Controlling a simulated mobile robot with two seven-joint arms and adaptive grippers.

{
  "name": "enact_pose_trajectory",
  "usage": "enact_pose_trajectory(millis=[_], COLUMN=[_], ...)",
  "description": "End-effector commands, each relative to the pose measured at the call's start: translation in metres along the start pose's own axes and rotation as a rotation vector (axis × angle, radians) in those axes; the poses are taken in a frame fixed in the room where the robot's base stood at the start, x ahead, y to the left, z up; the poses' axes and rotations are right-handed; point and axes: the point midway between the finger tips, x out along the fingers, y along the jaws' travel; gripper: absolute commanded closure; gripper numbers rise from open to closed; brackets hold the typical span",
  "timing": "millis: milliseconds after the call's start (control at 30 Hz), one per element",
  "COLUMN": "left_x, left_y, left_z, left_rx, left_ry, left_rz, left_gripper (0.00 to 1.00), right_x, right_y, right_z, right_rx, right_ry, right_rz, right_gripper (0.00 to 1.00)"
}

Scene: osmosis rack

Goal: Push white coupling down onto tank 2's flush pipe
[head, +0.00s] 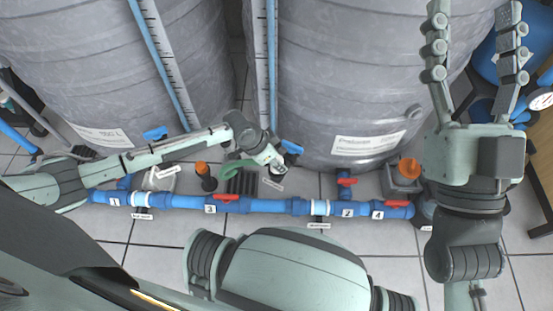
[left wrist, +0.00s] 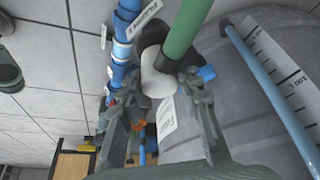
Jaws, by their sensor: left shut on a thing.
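My left gripper (head: 272,160) reaches in from the left, low between the two tanks. In the left wrist view its fingers (left wrist: 154,96) are on either side of a white coupling (left wrist: 157,76), and it is shut on it. The coupling sits at the end of a thick green hose (left wrist: 188,30), which also shows in the head view (head: 232,168). Tank 2 (head: 345,75) is the right grey tank. I cannot clearly make out its flush pipe, nor whether the coupling touches it. My right gripper (head: 476,45) is open and empty at the upper right.
A blue pipe run (head: 265,205) with numbered labels and red valve handles (head: 396,203) crosses the floor in front of the tanks. The left tank (head: 110,70) stands close by. Blue handles (head: 292,147) and an orange-capped fitting (head: 203,170) crowd the area. Tiled floor (head: 150,240) is open nearer me.

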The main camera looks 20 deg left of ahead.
Motion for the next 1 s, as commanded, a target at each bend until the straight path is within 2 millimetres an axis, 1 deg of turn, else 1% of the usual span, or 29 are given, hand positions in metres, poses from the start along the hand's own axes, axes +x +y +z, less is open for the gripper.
enact_pose_trajectory(millis=[267, 600, 1000], left_x=[-0.0005, -0.0012, -0.0002], left_y=[-0.0002, -0.0002, -0.0003], left_z=[-0.0003, -0.0004, -0.0001], left_rx=[0.000, 0.001, 0.000], left_ry=[0.000, 0.000, 0.000], left_rz=[0.000, 0.000, 0.000], left_gripper=[0.92, 0.92, 0.92], right_x=[0.0004, 0.0050, 0.0047], right_y=[0.0000, -0.0003, -0.0003], right_z=[-0.0006, -0.0068, -0.0063], right_rx=[0.000, 0.000, 0.000], right_ry=[0.000, 0.000, 0.000], right_rz=[0.000, 0.000, 0.000], right_gripper=[0.43, 0.43, 0.43])
